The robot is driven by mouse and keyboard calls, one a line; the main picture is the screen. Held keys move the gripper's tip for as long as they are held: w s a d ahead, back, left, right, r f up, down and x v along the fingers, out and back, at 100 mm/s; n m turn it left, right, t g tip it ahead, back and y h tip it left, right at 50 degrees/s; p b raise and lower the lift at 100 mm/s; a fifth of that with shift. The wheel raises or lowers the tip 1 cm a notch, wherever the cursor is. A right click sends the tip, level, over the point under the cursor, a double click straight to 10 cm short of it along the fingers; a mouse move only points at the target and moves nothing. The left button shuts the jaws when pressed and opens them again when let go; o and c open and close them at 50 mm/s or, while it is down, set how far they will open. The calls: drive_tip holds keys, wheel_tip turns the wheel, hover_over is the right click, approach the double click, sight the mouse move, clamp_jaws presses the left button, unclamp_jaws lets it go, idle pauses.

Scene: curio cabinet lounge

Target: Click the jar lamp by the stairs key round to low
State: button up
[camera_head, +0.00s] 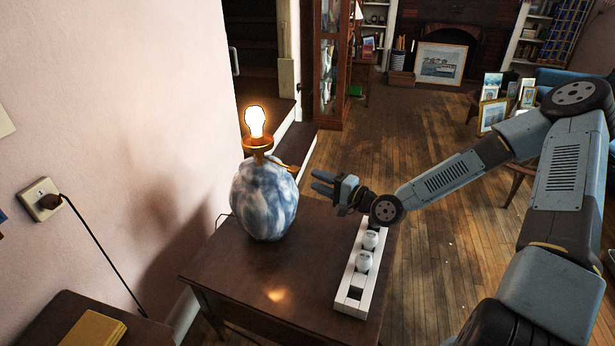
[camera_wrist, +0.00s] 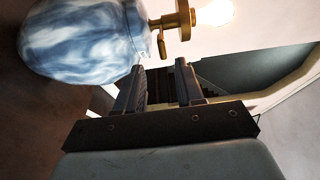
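The jar lamp (camera_head: 264,203) is a blue and white marbled jar standing on a dark wooden table (camera_head: 225,270). Its bare bulb (camera_head: 255,122) glows above a brass socket. A brass key (camera_head: 287,166) sticks out from the socket on the side towards my arm. In the wrist view the lamp jar (camera_wrist: 85,40) lies sideways at upper left, with the key (camera_wrist: 162,46) beside the socket. My gripper (camera_head: 318,182) is right of the jar, a little below the key. Its two fingers (camera_wrist: 160,80) are apart, with nothing between them, and the key appears beyond their tips.
A wall outlet (camera_head: 40,200) with a black cord is at left. A smaller table with a yellow book (camera_head: 94,329) is at front left. Wooden floor lies open beyond.

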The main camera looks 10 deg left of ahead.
drive_tip(key=shift+v, duration=1.3)
drive_tip(key=d+f+n+g+h, duration=0.4)
drive_tip(key=d+f+n+h, duration=0.1)
drive_tip(key=d+n+h, duration=0.15)
drive_tip(key=s+d+r+h, duration=0.2)
drive_tip(key=d+r+h, duration=0.65)
drive_tip(key=d, duration=0.25)
drive_tip(key=s+d+r+h, duration=0.1)
drive_tip(key=s+d+r, duration=0.25)
drive_tip(key=r, duration=0.35)
drive_tip(key=s+d+r+h, duration=0.1)
drive_tip(key=s+d+r, duration=0.25)
drive_tip(key=r, duration=0.45)
drive_tip(key=s+r, duration=0.5)
drive_tip(key=s, duration=0.3)
drive_tip(key=s+r+y, duration=0.1)
drive_tip(key=s+r, duration=0.3)
drive_tip(key=s, duration=0.4)
drive_tip(key=shift+r+t, duration=0.4)
